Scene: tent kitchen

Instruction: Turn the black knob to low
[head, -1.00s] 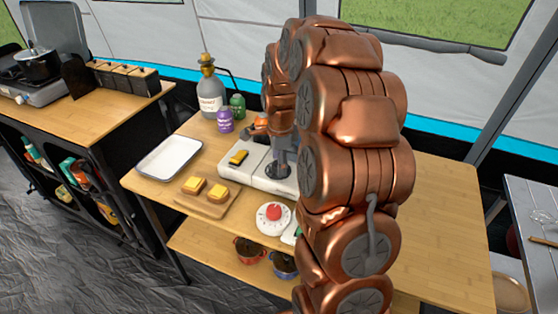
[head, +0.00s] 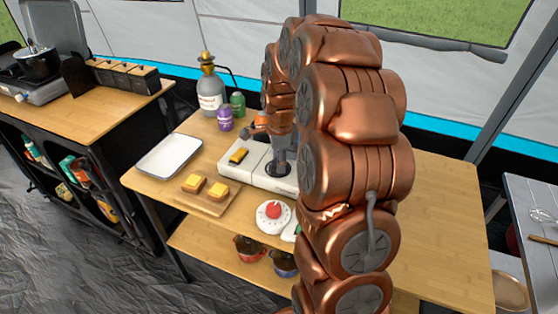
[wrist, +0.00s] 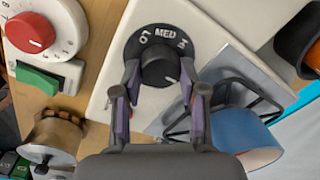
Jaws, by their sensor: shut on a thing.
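The black knob (wrist: 158,62) sits in a dark dial marked LO, MED and another setting, on a white panel in the wrist view. A small white mark shows on its lower right face. My gripper (wrist: 158,82) has its two purple-padded fingers on either side of the knob, shut on it. In the head view my gripper (head: 279,150) is straight above the dark dial (head: 279,170) on the white appliance (head: 232,170). The knob itself is hidden there by my gripper.
A white timer with a red knob (head: 273,210) stands in front of the appliance. A board with yellow-topped pieces (head: 205,198) and a white tray (head: 170,155) lie to the left. Bottles (head: 210,92) stand behind. The wood table is clear at right.

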